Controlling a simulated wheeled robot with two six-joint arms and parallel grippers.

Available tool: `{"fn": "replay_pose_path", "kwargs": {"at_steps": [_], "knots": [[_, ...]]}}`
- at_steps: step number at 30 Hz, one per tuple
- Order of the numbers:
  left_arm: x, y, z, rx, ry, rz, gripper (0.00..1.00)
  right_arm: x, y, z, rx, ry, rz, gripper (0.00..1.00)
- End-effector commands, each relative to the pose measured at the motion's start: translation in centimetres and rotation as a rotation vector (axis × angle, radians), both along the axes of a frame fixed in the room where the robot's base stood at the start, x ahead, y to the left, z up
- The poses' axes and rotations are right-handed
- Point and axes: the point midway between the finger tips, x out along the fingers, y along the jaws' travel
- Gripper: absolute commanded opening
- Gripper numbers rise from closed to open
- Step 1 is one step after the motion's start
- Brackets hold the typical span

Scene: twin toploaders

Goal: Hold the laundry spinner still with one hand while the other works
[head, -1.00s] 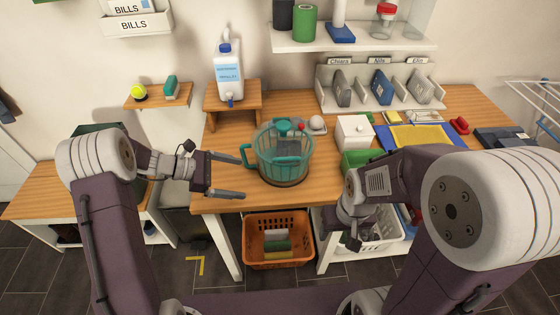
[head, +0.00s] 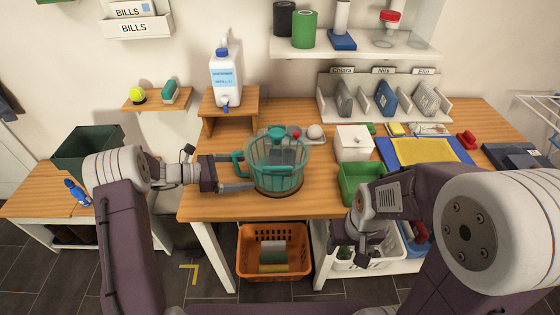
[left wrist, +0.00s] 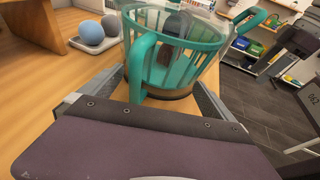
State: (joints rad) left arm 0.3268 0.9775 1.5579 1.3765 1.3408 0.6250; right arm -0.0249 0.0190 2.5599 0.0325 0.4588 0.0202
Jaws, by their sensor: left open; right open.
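The laundry spinner (head: 278,170) is a clear tub with a teal basket, teal top knob and teal side handle. It stands upright near the table's front edge, with something dark inside. My left gripper (head: 240,172) is open at its left side. In the left wrist view, the spinner (left wrist: 180,55) fills the upper middle. Its handle (left wrist: 140,65) stands between the spread fingers of my left gripper (left wrist: 152,95); I cannot tell whether they touch it. My right gripper (head: 355,245) is open and empty, low in front of the table; my arm partly hides it.
A green bin (head: 358,183) and white box (head: 353,142) stand right of the spinner. An orange basket (head: 275,277) sits below. The wooden table (head: 215,206) is clear at front left.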

Motion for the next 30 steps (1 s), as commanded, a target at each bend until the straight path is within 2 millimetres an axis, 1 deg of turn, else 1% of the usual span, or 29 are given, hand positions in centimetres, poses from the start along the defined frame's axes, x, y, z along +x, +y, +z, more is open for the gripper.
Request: {"fn": "replay_pose_path", "kwargs": {"at_steps": [1, 3, 9, 15, 20, 27, 30], "knots": [[0.1, -0.8, -0.6, 0.000, 0.000, -0.004, 1.00, 0.0, 0.0, -0.6, 0.000, 0.000, 0.000, 0.58], [0.5, -2.0, -1.0, 0.001, 0.001, -0.004, 1.00, 0.0, 0.0, -1.1, 0.000, 0.000, 0.000, 0.58], [1.5, -5.3, -2.0, 0.001, 0.001, -0.004, 1.00, 0.0, 0.0, -2.1, 0.000, 0.000, 0.000, 0.58], [2.1, -7.5, -2.6, 0.002, 0.001, -0.004, 1.00, 0.0, 0.0, -2.7, 0.000, 0.000, 0.000, 0.58], [2.4, -8.1, -2.7, 0.002, 0.001, -0.001, 1.00, 0.0, 0.0, -2.8, 0.000, 0.000, 0.000, 0.58], [2.4, -8.1, -2.7, 0.002, 0.001, -0.001, 1.00, 0.0, 0.0, -2.7, 0.000, 0.000, 0.000, 0.58], [2.4, -8.1, -2.7, 0.002, 0.001, -0.001, 0.74, 0.0, 0.0, -2.7, 0.000, 0.000, 0.000, 0.58]]}}
